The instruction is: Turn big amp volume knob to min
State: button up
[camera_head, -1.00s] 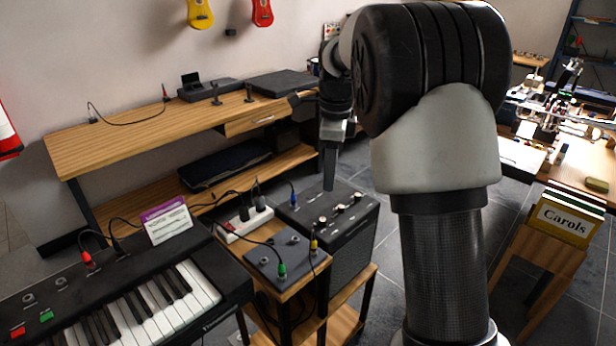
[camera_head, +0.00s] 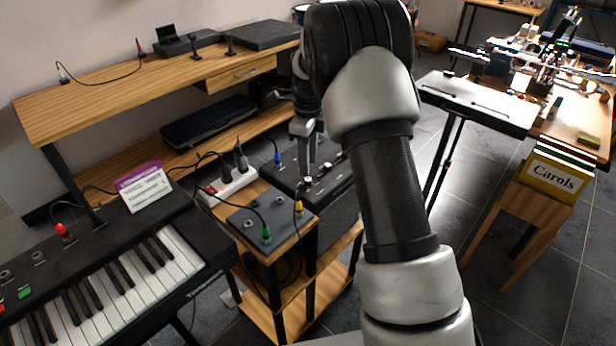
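The big black amp (camera_head: 338,212) stands on the low wooden stand in the middle of the camera_head view. Its top panel carries a few small pale-topped knobs (camera_head: 327,167). Which one is the volume knob cannot be read. My gripper (camera_head: 308,172) points down just above or at the amp's top, close beside the knobs. Its fingers look thin and close together, and whether they are open or touch a knob cannot be told. My arm hides the amp's right side.
A blue-plugged cable (camera_head: 277,157) rises from the amp's top. A flat pedal box (camera_head: 258,222) with green and yellow plugs and a white power strip (camera_head: 228,184) sit left of the amp. A keyboard (camera_head: 130,262) stands at left, a wooden desk (camera_head: 120,82) behind.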

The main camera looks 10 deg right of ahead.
aim_at(308, 179)
notch_tip(308, 179, down, 5)
jog(key=shift+f+b, duration=0.15)
jog(key=shift+b, duration=0.2)
grip_shut()
